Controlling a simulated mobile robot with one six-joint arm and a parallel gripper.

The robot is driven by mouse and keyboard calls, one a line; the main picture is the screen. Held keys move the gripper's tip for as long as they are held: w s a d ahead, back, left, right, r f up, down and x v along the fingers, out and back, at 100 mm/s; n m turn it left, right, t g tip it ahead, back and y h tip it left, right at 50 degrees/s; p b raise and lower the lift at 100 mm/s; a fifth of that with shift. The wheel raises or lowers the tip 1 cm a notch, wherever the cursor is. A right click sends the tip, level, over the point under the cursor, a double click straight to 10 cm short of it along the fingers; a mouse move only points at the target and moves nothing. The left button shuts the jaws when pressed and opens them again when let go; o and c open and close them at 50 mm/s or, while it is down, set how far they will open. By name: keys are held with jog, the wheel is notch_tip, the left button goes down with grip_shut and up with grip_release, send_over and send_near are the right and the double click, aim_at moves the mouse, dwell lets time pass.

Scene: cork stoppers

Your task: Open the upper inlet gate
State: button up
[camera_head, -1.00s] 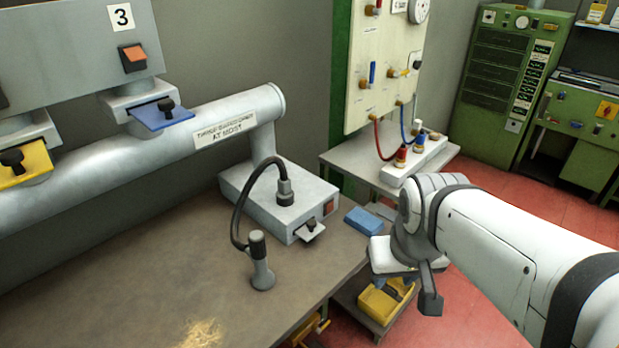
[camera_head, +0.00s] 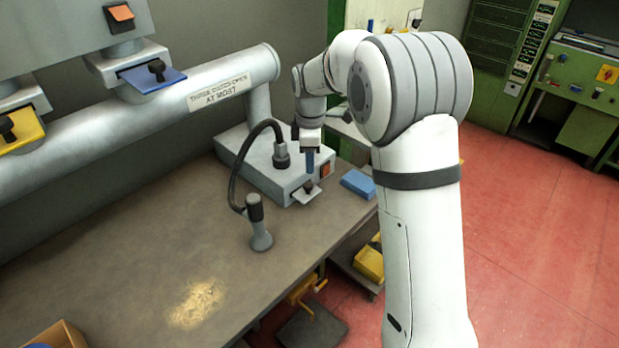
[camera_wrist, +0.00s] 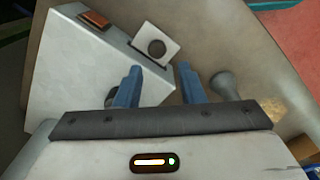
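A light grey slide plate with a dark round knob (camera_head: 308,187) sticks out from the front of a grey box (camera_head: 262,170) on the bench. It also shows in the wrist view as a square plate (camera_wrist: 172,32) in a slot. My gripper (camera_head: 310,168) is just above it, its blue fingers pointing down. In the wrist view my gripper (camera_wrist: 159,70) is open and empty, with the knob ahead of the gap between the fingers. A blue slide gate (camera_head: 150,82) and a yellow one (camera_head: 20,135) sit under the duct. No visible label names the upper inlet gate.
A hose with a grey nozzle (camera_head: 260,225) stands left of the plate. A blue block (camera_head: 358,184) lies at the bench edge, right of the box. The pipe (camera_head: 110,125) crosses behind. The bench front (camera_head: 110,245) is mostly bare, with some yellowish crumbs.

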aim_at(308, 184)
jog(key=shift+w+a+f+n, duration=0.3)
jog(key=shift+w+f, duration=0.05)
jog(key=shift+f, duration=0.3)
notch_tip(308, 184, down, 7)
jog(key=shift+f+p, duration=0.1)
jog(key=shift+p, duration=0.3)
grip_shut()
